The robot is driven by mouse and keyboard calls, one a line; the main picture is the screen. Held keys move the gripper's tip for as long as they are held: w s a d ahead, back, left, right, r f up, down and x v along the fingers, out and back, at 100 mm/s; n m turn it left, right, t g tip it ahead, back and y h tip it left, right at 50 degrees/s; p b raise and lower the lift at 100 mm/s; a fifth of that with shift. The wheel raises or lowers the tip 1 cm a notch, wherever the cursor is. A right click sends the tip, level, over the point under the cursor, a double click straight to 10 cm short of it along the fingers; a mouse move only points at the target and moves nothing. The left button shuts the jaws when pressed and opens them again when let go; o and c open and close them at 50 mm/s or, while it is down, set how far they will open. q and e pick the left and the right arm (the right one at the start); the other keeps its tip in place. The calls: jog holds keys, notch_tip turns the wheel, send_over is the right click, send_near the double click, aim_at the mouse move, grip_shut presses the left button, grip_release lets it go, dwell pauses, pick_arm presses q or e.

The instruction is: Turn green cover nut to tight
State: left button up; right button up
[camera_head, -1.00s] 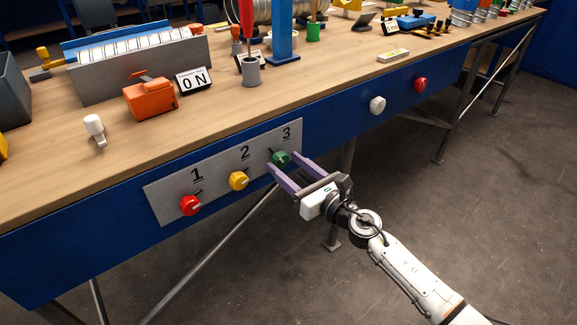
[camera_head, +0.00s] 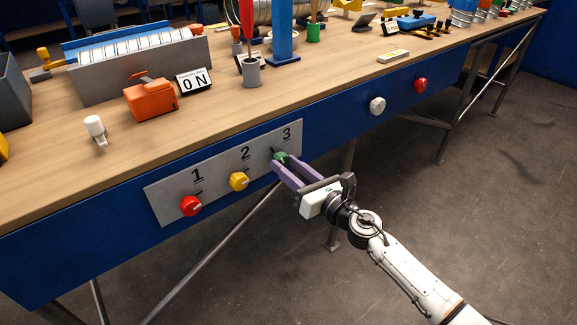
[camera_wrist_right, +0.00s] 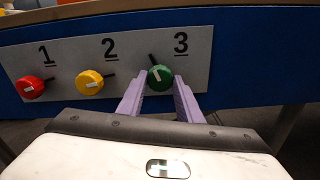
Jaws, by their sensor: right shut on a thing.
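The green cover nut (camera_head: 281,157) is a round knob under the number 3 on a grey panel (camera_head: 219,181) on the bench's blue front. It also shows in the right wrist view (camera_wrist_right: 160,78), with a pale mark on its face and a short dark line on the panel at its upper left. My right gripper (camera_head: 281,161) is shut on the green nut, one purple finger on each side of it; the fingers also show in the right wrist view (camera_wrist_right: 160,90). My left gripper is not in view.
A yellow knob (camera_head: 238,181) under 2 and a red knob (camera_head: 190,206) under 1 sit left of the green one. A white knob (camera_head: 377,105) and another red knob (camera_head: 420,85) are on the blue front farther right. The floor before the bench is clear.

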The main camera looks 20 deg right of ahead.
jog(key=m, duration=0.2)
jog(key=shift+m, duration=0.4)
jog(key=m+p, duration=0.1)
jog(key=m, duration=0.2)
jog(key=shift+m, duration=0.3)
jog(key=m+p, duration=0.1)
jog(key=m, duration=0.1)
jog(key=shift+m, duration=0.4)
jog(key=m, duration=0.2)
jog(key=shift+m+p, duration=0.3)
jog(key=shift+p, duration=0.05)
jog(key=shift+m+p, duration=0.3)
jog(key=shift+m, duration=0.6)
jog(key=m+p, duration=0.1)
jog(key=m, duration=0.1)
jog(key=shift+m, duration=0.4)
jog(key=m+p, duration=0.1)
jog(key=m, duration=0.1)
jog(key=shift+m, duration=0.3)
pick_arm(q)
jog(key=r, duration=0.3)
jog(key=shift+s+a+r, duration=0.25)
pick_arm(e)
jog(key=shift+m, duration=0.5)
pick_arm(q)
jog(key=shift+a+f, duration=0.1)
